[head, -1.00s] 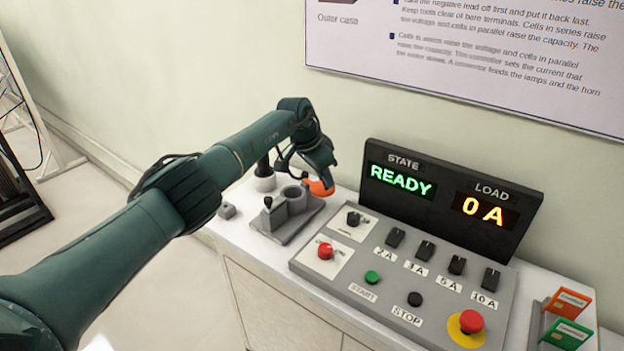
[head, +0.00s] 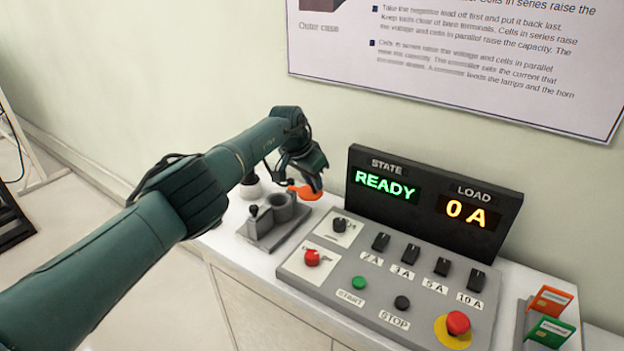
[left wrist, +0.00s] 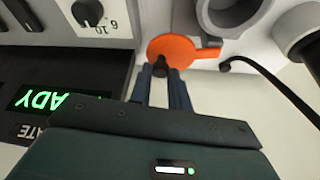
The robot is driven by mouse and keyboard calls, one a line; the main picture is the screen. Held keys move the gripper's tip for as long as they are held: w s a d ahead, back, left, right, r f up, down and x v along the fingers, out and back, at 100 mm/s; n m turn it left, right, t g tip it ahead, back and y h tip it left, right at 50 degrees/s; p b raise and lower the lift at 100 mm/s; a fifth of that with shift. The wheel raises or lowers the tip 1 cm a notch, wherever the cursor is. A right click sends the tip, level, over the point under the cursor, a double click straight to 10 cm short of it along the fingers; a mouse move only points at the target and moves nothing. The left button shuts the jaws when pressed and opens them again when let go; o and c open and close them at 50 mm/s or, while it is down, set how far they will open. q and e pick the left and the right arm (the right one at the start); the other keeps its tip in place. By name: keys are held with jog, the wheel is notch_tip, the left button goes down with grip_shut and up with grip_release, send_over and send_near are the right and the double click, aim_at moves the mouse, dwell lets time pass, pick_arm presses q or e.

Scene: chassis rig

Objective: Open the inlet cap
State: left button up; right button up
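The inlet cap is an orange disc (head: 306,192) with a short tab and a dark knob. It lies beside the open grey inlet cup (head: 283,206), not over its mouth. In the left wrist view the orange disc (left wrist: 184,49) has its tab pointing toward the cup (left wrist: 233,14). My left gripper (head: 311,183) comes down over the cap from above. In the left wrist view its two fingertips (left wrist: 161,72) lie against both sides of the dark knob and look shut on it. My right gripper is in neither view.
A grey control panel (head: 335,269) with knobs and buttons stands right of the cup. Its display (head: 430,205) reads READY and 0 A. A small dark lever (head: 254,213) stands near the cup. A card holder (head: 531,318) is at far right. A dark cable (left wrist: 270,77) runs near the cup.

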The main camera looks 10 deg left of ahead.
aim_at(308, 196)
pick_arm(q)
jog(key=o, duration=0.5)
jog(key=shift+c, duration=0.2)
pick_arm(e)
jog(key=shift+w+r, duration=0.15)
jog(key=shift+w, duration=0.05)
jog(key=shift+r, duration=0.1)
pick_arm(q)
jog(key=shift+a+r+p, duration=0.15)
jog(key=shift+r+p, duration=0.3)
jog(key=p+v, duration=0.2)
jog(key=shift+s+r, duration=0.25)
jog(key=v, duration=0.9)
jog(key=shift+s+r, duration=0.15)
jog(key=shift+r, duration=0.15)
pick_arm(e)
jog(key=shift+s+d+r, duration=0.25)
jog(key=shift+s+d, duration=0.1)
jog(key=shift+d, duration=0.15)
